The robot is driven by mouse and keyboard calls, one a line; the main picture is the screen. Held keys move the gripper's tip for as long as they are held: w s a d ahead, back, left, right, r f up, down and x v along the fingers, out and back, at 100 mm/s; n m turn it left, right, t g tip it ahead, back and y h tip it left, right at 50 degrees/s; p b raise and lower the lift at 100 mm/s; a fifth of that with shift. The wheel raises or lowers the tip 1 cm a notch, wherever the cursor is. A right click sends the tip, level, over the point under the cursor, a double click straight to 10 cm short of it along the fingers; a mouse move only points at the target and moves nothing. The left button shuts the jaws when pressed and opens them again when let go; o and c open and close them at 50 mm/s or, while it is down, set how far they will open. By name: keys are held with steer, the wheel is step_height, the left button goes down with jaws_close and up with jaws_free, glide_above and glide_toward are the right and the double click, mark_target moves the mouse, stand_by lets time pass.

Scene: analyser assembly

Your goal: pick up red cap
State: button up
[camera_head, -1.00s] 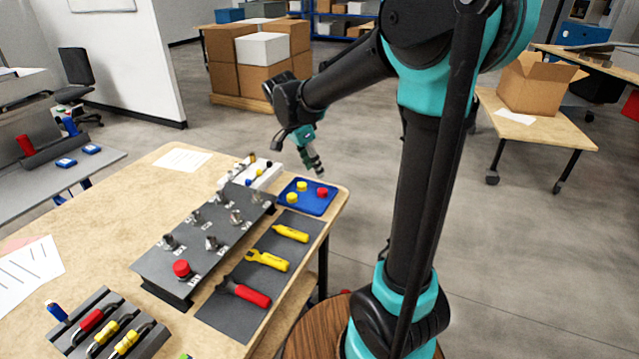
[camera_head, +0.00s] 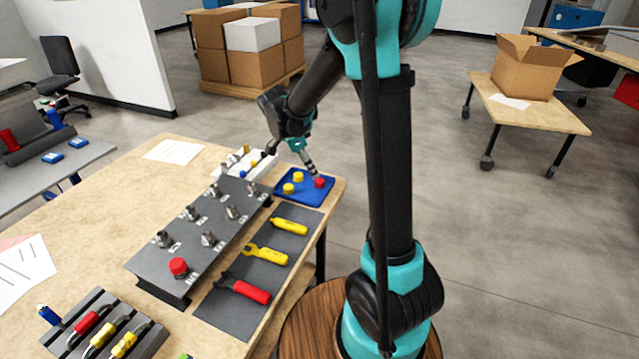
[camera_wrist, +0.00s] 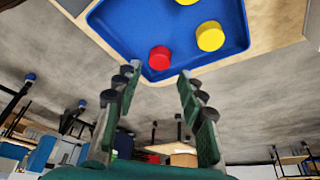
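The red cap (camera_head: 320,182) sits on the blue tray (camera_head: 309,199) near its right corner. In the wrist view, the red cap (camera_wrist: 159,58) lies just beyond and between my fingertips. My gripper (camera_head: 312,173) is over the tray, its tips at or just above the cap. In the wrist view, my gripper (camera_wrist: 158,73) is open, with a finger on each side and nothing between. I cannot tell whether a finger touches the cap. Another red cap (camera_head: 178,267) sits on the dark panel.
Two yellow caps (camera_head: 289,188) (camera_head: 299,176) share the tray. The dark panel (camera_head: 200,230) with metal fittings stands left of it. A white box (camera_head: 250,163) is behind, close to my wrist. A dark mat (camera_head: 238,310) with tools lies in front. The table edge is close on the right.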

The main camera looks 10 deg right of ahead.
mark_target(320, 181)
steer(key=shift+x, duration=3.05)
steer(key=shift+w+d+r, duration=0.1)
steer(key=shift+d+r, duration=0.05)
steer(key=c, duration=0.5)
